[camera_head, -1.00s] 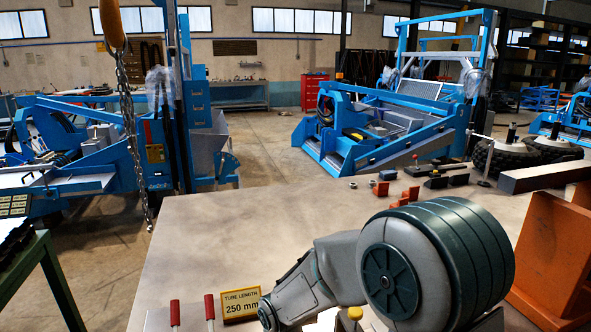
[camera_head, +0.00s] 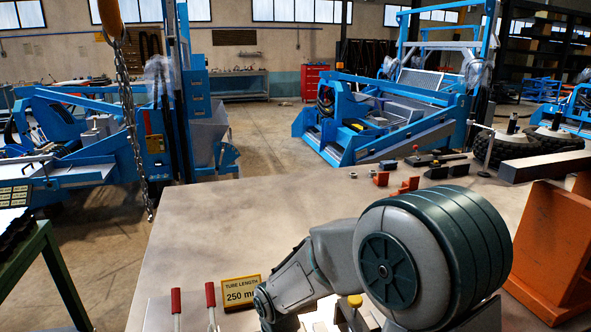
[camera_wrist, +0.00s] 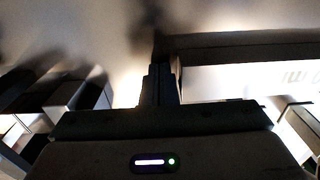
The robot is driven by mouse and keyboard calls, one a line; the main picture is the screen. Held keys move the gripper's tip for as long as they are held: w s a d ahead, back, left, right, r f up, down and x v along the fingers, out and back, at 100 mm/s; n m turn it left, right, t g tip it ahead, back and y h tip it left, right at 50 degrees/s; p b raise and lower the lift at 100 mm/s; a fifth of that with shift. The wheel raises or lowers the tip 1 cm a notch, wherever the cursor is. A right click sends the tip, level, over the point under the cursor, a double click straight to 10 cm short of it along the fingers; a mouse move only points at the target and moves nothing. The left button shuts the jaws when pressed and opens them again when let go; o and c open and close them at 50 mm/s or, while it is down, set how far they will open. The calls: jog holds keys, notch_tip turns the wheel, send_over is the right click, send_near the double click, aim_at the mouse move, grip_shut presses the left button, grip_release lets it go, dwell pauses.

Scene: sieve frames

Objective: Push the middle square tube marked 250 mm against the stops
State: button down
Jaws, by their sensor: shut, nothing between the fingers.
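In the wrist view, my gripper (camera_wrist: 160,85) is shut and empty, its fingers pointing up the picture. A pale bar-like piece (camera_wrist: 250,80) with dark, partly cut-off lettering ending in what looks like "m" lies just right of the fingers. I cannot tell whether they touch it. Square tube ends (camera_wrist: 75,95) show at the left. A yellow sign reading "TUBE LENGTH 250 m…" (camera_head: 240,291) stands on the table in the head view, its right edge covered by my arm. My arm hides the gripper there. I cannot make out the stops.
Two red-handled clamps (camera_head: 210,295) stand left of the sign on the table (camera_head: 260,220). Small red and dark blocks (camera_head: 405,186) lie at the back. An orange stand (camera_head: 555,245) and a long dark square bar (camera_head: 545,167) are at the right. The table's middle-left is clear.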

jog(key=shift+w+d, duration=0.1)
jog(key=shift+d, duration=0.2)
notch_tip(320, 180, up, 7)
jog(key=p, duration=0.5)
jog(key=s+d+r+m+t, duration=0.1)
jog(key=s+d+r, duration=0.4)
jog(key=d, duration=0.3)
jog(key=s+d+r+m+t, duration=0.1)
jog(key=s+d+r+m, duration=0.1)
jog(key=s+d+r, duration=0.3)
jog(key=d+r, duration=0.3)
jog(key=d, duration=0.1)
jog(key=shift+d+t, duration=0.25)
jog(key=shift+t, duration=0.15)
jog(key=shift+s+a+r, duration=0.1)
jog(key=shift+s, duration=0.1)
